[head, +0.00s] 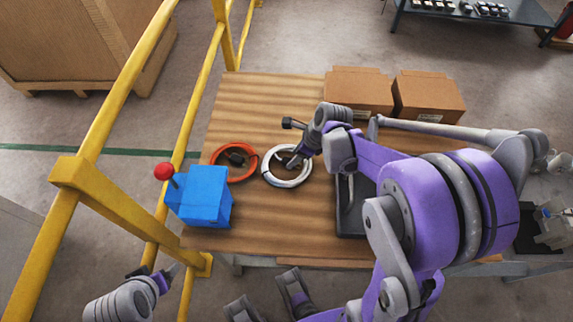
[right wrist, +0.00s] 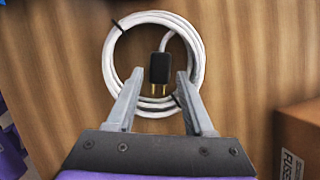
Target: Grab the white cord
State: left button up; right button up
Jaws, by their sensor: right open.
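The white cord (head: 273,178) lies coiled on the wooden table in the head view. In the right wrist view the white cord (right wrist: 112,62) is a round coil with a black plug inside its ring and dark ties. My right gripper (right wrist: 156,76) is open, its two fingers reaching over the near part of the coil, with the plug between the fingertips. In the head view my right gripper (head: 293,145) is above the coil and partly covers it. I cannot tell whether the fingers touch the cord. My left gripper (head: 172,274) is off the table at the lower left; its jaw state is unclear.
An orange cord coil (head: 216,158) lies just left of the white one. A blue box (head: 205,196) with a red knob stands at the table's left edge. Two cardboard boxes (head: 358,92) stand at the back. A black tray (head: 350,222) is partly hidden by my right arm. Yellow railing (head: 185,110) runs along the left.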

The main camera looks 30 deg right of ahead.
jog(key=shift+x, duration=1.25)
grip_shut()
